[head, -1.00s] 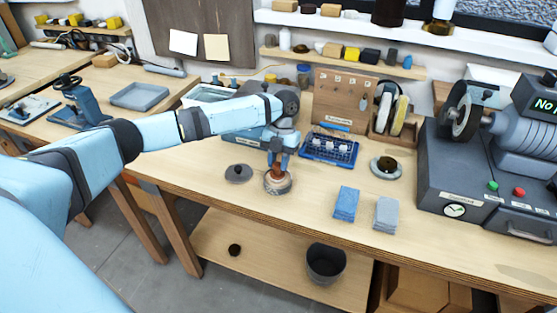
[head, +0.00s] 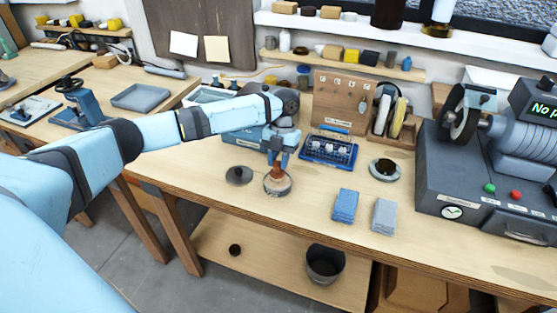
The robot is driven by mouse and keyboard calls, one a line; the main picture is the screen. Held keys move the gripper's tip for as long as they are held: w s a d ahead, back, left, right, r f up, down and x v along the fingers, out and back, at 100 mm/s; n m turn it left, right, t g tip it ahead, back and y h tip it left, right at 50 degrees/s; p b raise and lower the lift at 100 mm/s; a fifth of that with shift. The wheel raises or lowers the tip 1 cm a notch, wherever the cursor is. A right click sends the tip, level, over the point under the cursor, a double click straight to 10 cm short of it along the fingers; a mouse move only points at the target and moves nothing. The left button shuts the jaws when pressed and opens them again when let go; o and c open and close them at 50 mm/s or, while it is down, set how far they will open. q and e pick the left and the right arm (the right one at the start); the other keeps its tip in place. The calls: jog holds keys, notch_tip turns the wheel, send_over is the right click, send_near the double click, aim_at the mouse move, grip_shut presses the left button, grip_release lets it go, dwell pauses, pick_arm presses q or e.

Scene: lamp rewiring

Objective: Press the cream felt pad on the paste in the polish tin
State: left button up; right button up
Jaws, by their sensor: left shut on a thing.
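The polish tin (head: 278,189) is a small round tin standing near the front edge of the workbench. My left gripper (head: 277,163) points down over it and is shut on an orange-brown handle (head: 275,173), which appears to belong to the felt pad. The handle's lower end is at the tin's open top. The cream felt face and most of the paste are hidden or too small to make out, so I cannot tell whether the pad touches the paste. A dark round lid (head: 238,176) lies on the bench left of the tin. My right gripper is out of view.
Blue (head: 345,205) and grey (head: 384,215) folded cloths lie right of the tin. A blue rack (head: 328,153) and a dish with a dark centre (head: 384,169) stand behind them. A buffing machine (head: 480,160) fills the right. Bare bench lies in front.

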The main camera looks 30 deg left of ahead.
aim_at(276, 165)
pick_arm(q)
jog(key=shift+r+p, duration=2.2)
jog(key=shift+r, duration=0.5)
jog(key=shift+f, duration=0.1)
